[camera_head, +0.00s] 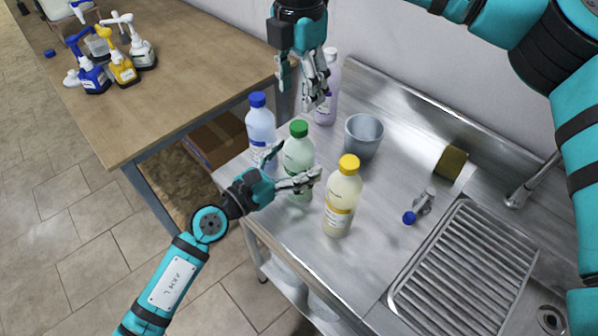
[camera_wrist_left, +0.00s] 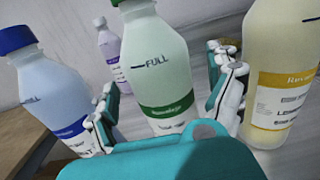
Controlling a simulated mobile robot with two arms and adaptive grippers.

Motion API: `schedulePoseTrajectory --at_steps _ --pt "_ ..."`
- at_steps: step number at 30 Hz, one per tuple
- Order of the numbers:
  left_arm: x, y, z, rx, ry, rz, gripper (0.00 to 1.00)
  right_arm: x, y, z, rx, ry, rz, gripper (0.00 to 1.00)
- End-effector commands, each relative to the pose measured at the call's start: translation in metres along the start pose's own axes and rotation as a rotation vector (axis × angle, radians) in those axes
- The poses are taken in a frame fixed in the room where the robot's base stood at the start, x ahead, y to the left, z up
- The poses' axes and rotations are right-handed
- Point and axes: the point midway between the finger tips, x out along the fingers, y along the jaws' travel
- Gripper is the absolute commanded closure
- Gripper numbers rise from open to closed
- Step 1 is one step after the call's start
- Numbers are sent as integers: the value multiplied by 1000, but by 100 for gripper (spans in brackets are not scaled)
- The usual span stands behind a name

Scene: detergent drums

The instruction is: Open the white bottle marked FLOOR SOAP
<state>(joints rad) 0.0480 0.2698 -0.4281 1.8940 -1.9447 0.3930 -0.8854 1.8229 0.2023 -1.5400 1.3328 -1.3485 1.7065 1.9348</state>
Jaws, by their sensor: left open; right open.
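No label in view can be read as FLOOR SOAP. A pale bottle with a green cap (camera_head: 298,155) stands upright at the counter's near-left part, its cap on. My left gripper (camera_head: 290,167) is open with its fingers either side of this bottle's body; in the left wrist view the green-labelled bottle (camera_wrist_left: 155,65) shows between the fingers. I cannot tell whether they touch it.
A blue-capped bottle (camera_head: 260,125) stands close left and a yellow-capped bottle (camera_head: 341,200) close right. A grey cup (camera_head: 363,136) stands behind. A sponge (camera_head: 451,162), a small blue-ended item (camera_head: 420,207) and a drainer (camera_head: 465,270) lie right. Spray bottles (camera_head: 122,68) stand on the wooden table.

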Motion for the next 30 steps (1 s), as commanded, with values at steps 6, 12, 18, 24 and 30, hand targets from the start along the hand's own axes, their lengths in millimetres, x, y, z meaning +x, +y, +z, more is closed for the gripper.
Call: schedulePoseTrajectory --at_steps 6,12,18,24,30 --pt "14 0 0 -1 -1 0 11 0 0 0 0 0 0 49" --pt "14 0 0 -1 0 0 11 0 0 0 0 0 0 49" --pt "14 0 0 -1 0 0 29 0 0 0 0 0 0 49" --pt "14 0 0 -1 0 0 55 0 0 0 0 0 0 49" --pt "14 0 0 -1 0 0 81 0 0 0 0 0 0 49"
